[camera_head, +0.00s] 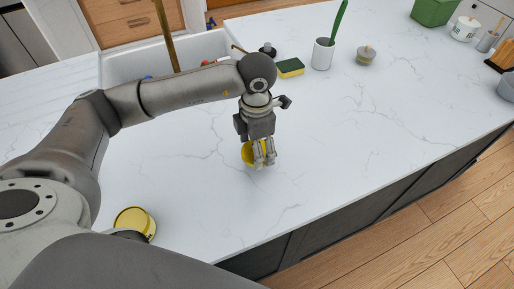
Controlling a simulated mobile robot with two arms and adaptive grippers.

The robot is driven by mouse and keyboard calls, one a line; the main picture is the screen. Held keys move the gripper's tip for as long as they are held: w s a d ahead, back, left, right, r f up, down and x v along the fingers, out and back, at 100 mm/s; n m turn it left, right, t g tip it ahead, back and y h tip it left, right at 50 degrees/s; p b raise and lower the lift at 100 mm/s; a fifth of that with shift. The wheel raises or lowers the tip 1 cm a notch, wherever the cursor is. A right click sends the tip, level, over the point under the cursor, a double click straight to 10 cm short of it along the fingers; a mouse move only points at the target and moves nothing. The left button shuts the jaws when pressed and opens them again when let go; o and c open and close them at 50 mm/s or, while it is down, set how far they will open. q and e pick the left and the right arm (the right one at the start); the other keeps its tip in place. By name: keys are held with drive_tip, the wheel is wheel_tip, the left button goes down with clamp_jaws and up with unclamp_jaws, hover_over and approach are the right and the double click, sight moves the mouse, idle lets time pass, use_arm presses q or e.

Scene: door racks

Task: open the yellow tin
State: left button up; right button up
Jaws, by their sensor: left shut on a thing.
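A yellow tin (135,222) stands on the white worktop at the lower left, its round top facing up. My arm hides part of its lower side, and I cannot tell whether a lid is on it. My left gripper (264,164) points down at the middle of the worktop. It is shut on a round yellow piece (247,153), mostly hidden behind the fingers. It looks like a lid, but I cannot be sure. Whether this piece touches the worktop is unclear. My right gripper is not in view.
Behind the gripper are a sink (140,62), a yellow-green sponge (290,68), a white cup (322,54) with a green-handled tool and a small lidded jar (366,55). A green box (433,12) stands at the far right. The worktop (370,130) right of the gripper is clear up to its front edge.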

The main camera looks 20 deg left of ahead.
use_arm(q)
drive_tip(key=shift+w+a+f, duration=0.25)
drive_tip(key=shift+w+f, duration=0.3)
drive_tip(key=shift+f, duration=0.2)
wheel_tip(320, 180, down, 3)
drive_tip(key=shift+p, duration=0.5)
drive_tip(key=shift+f+b, duration=0.2)
drive_tip(key=shift+b, duration=0.1)
drive_tip(key=o, duration=0.9)
drive_tip(key=shift+r, duration=0.1)
